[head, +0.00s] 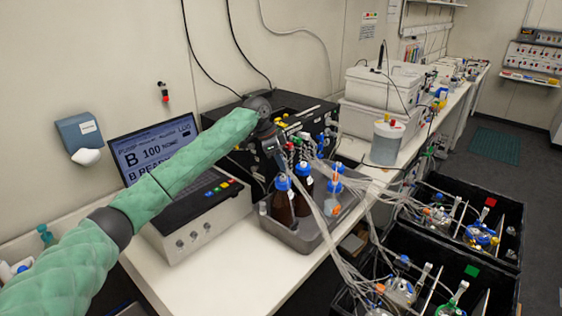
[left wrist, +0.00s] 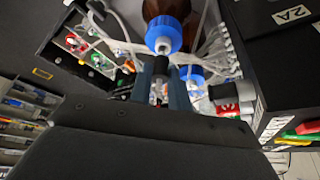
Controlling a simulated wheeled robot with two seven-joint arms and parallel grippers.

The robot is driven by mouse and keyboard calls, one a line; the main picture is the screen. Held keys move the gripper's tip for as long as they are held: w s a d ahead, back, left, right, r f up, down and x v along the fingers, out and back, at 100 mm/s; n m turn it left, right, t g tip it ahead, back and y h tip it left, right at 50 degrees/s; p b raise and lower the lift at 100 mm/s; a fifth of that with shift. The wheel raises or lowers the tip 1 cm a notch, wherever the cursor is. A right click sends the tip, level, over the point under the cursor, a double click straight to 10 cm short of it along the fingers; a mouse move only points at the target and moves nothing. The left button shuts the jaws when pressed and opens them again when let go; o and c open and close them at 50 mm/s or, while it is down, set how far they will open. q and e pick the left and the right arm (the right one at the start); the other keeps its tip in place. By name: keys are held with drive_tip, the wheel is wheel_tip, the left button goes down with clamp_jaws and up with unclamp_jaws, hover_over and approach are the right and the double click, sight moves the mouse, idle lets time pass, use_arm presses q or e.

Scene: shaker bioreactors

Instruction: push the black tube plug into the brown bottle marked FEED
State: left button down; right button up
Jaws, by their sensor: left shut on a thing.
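My left gripper (head: 276,160) is above the bottle group, at the end of my green-sleeved arm. In the left wrist view its two fingers (left wrist: 160,88) are shut on the small black tube plug (left wrist: 160,67). The plug appears close to the pale port of a blue cap (left wrist: 164,35) on a brown bottle (left wrist: 165,8); I cannot tell whether they touch. In the head view two brown bottles, a front one (head: 283,207) and a rear one (head: 303,196), stand upright with blue caps. I cannot read FEED on either. My right gripper is not in view.
The bottles stand in a grey tray (head: 300,240) with a clear blue-capped bottle (head: 333,200). Many clear tubes run right to black shaker boxes (head: 400,240). A pump unit with a screen (head: 155,145) stands left. The front white bench (head: 225,285) is clear.

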use_arm(q)
drive_tip(key=shift+f, duration=1.05)
idle(1.3)
drive_tip(key=c, duration=1.2)
unclamp_jaws()
drive_tip(key=shift+c, duration=0.2)
